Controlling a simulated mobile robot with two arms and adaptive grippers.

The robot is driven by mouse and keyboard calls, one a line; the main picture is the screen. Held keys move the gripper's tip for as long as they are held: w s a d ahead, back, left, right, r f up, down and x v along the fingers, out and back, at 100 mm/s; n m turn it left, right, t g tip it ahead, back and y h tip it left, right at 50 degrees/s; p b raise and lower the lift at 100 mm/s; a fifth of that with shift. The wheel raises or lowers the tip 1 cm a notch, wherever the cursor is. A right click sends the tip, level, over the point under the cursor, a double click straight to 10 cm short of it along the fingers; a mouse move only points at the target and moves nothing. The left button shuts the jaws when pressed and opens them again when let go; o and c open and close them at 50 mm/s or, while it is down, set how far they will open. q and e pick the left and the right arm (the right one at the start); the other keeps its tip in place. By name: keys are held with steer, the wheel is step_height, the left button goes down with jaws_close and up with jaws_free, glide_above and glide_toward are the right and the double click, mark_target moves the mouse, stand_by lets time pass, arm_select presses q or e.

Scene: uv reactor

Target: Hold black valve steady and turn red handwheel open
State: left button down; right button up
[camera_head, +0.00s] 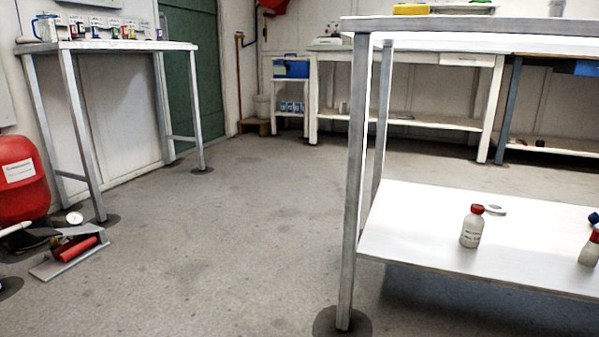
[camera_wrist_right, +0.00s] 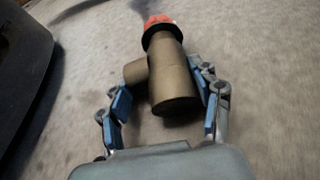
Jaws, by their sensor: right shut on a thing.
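In the right wrist view, a brown-bronze, T-shaped valve body (camera_wrist_right: 174,88) with a short side branch sits between the fingers of my right gripper (camera_wrist_right: 165,92). A red-orange round part (camera_wrist_right: 158,22), possibly the red handwheel, is at its far end. The gripper is shut on the valve body; the right finger pad lies against its side, and the left one is near the branch. No clearly black valve shows. The head view shows neither gripper nor this valve. My left gripper is in no view.
The head view shows a red tank (camera_head: 20,180) and a grey tray (camera_head: 72,262) with a red cylinder on the floor at left. A white-shelved bench (camera_head: 400,235) stands at right, a tall table (camera_head: 110,46) at back left. The floor between is clear.

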steer(key=o, duration=1.5)
steer(key=shift+c, duration=0.2)
steer(key=shift+d, duration=0.1)
